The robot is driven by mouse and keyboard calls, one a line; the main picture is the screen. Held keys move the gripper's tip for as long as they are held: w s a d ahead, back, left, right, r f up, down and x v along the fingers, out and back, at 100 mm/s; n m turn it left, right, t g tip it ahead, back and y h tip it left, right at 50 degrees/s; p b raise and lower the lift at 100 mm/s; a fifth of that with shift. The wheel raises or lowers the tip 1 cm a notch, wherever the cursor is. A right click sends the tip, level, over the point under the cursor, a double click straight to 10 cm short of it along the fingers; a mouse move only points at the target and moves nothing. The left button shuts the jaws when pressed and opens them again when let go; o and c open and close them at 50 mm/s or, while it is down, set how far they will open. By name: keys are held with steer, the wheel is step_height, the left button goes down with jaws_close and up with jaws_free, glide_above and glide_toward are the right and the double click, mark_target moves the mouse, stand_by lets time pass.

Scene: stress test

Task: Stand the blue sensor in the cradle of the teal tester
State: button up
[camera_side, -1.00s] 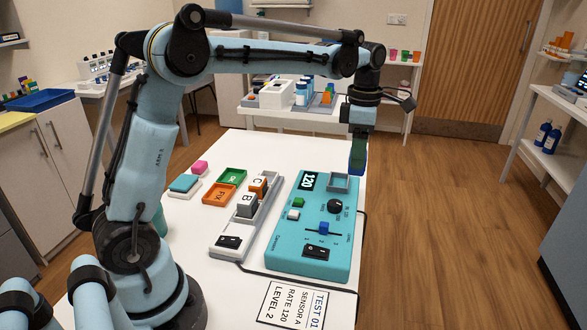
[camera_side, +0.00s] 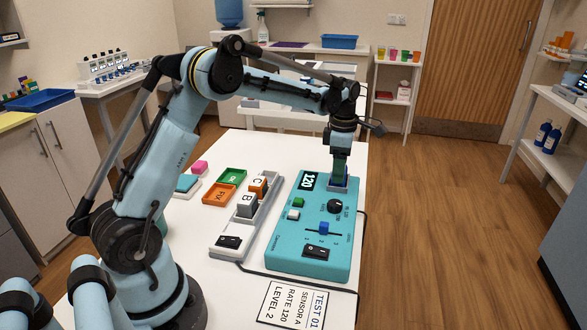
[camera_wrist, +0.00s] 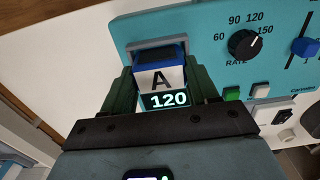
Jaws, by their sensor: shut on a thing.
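The teal tester (camera_side: 285,262) lies on the white table, with its grey cradle (camera_side: 329,187) at the far right end. My gripper (camera_side: 339,178) points down at the cradle, shut on the blue sensor. In the wrist view the sensor (camera_wrist: 157,79) shows a white face marked A and a blue end, between my green fingers (camera_wrist: 165,90). Its blue end lies against or inside the grey cradle frame (camera_wrist: 183,46). The sensor looks upright; my fingers hide most of it in the side view, and I cannot tell how deep it sits.
The tester's display (camera_side: 310,181) reads 120. Its black dial (camera_side: 335,206) and blue slider (camera_side: 324,228) are near the cradle. A grey rack (camera_side: 233,232) with blocks B and C stands left. A test card (camera_side: 292,305) lies in front.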

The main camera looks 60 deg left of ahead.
steer(key=shift+f, duration=0.1)
steer(key=o, duration=1.1)
step_height(320, 180, up, 12)
steer(key=s+d+r+m+t, duration=0.2)
steer(key=s+d+m, duration=0.2)
steer(key=m, duration=0.2)
steer(key=s+d+f+m+t, duration=0.2)
steer(key=s+d+f+m, duration=0.1)
steer(key=s+m, duration=0.4)
steer(key=s+d+f+m+t, duration=0.3)
steer(key=s+d+m, duration=0.3)
steer(key=m, duration=0.8)
steer(key=shift+s+f, duration=0.55)
steer(key=shift+s, duration=0.7)
